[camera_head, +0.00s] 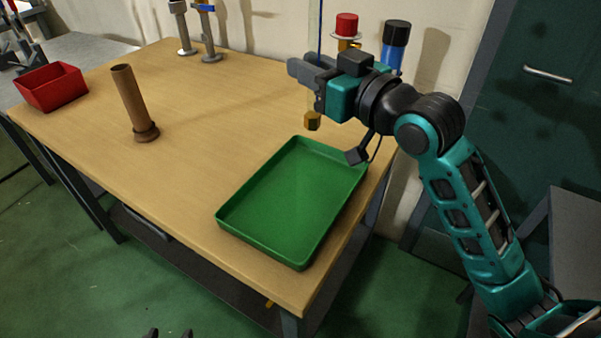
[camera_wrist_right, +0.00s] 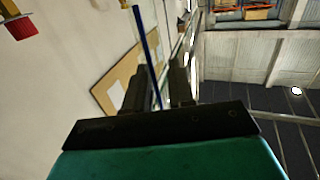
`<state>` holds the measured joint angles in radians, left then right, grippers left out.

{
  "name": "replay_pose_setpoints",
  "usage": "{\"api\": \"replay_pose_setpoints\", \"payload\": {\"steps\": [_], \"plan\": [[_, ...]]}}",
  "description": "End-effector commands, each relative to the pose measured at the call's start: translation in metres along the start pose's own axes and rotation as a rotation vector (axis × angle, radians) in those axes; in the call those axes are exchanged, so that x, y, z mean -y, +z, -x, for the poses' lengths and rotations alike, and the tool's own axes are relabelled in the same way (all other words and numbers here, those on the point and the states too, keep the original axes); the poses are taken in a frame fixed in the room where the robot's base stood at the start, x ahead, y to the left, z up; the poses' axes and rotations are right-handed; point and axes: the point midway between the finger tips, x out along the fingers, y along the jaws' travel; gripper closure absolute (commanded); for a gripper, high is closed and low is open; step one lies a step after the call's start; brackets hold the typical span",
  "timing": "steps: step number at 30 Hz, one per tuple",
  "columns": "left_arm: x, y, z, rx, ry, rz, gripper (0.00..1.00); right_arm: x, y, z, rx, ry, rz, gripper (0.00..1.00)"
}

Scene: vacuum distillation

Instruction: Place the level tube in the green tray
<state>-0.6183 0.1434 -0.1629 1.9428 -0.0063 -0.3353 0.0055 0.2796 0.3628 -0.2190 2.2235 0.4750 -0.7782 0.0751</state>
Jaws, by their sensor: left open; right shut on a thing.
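The level tube (camera_head: 313,119) is a slim clear tube with a blue line and a brass-coloured lower end. It hangs upright in my right gripper (camera_head: 305,72), above the table just beyond the green tray's far edge. In the right wrist view the tube's blue line (camera_wrist_right: 147,50) rises between the dark fingers (camera_wrist_right: 158,85), which are shut on it. The green tray (camera_head: 232,228) lies empty on the table's near right part. Dark fingertips of my left gripper (camera_head: 167,333) show at the bottom edge of the head view; it is open and apart from everything.
A brown cylinder on a round base (camera_head: 133,100) stands on the left of the wooden table (camera_head: 205,125). A red bin (camera_head: 52,87) is at the left edge. Metal fittings (camera_head: 208,35), a red-capped part (camera_head: 347,25) and a blue, black-topped cylinder (camera_head: 394,45) stand at the back.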

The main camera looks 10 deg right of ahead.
Motion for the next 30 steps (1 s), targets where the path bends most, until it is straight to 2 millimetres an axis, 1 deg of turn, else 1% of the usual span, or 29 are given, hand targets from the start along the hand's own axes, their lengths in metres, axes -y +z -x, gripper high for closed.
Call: {"api": "replay_pose_setpoints", "payload": {"steps": [1,3,8,9,12,15,20,26,30], "plan": [[-0.001,0.007,-0.003,0.005,0.001,0.001,0.41,0.0,0.018,0.001,0.007,0.0,-0.006,1.0],[-0.001,0.013,-0.005,0.009,0.002,0.002,0.41,0.0,0.038,0.0,0.007,0.001,-0.006,1.0],[-0.004,0.026,-0.009,0.026,0.006,0.005,0.41,0.0,0.082,0.001,0.006,0.001,-0.005,1.0],[-0.005,0.028,-0.011,0.029,0.009,0.006,0.41,0.0,0.093,0.001,0.006,0.001,-0.006,1.0],[-0.009,0.028,-0.013,0.026,0.018,0.009,0.41,0.0,0.115,0.001,0.004,0.002,-0.004,1.0],[-0.012,0.023,-0.014,0.019,0.025,0.011,0.41,0.0,0.131,0.001,0.002,0.003,-0.003,1.0],[-0.011,0.013,-0.018,-0.002,0.025,0.01,0.41,0.0,0.142,0.001,-0.001,0.002,-0.002,1.0],[-0.012,0.018,-0.022,0.0,0.029,0.013,0.41,0.0,0.173,0.001,0.003,0.002,-0.002,1.0],[-0.014,0.017,-0.022,0.002,0.033,0.014,0.41,0.0,0.183,0.001,-0.001,0.002,-0.002,1.0]]}}
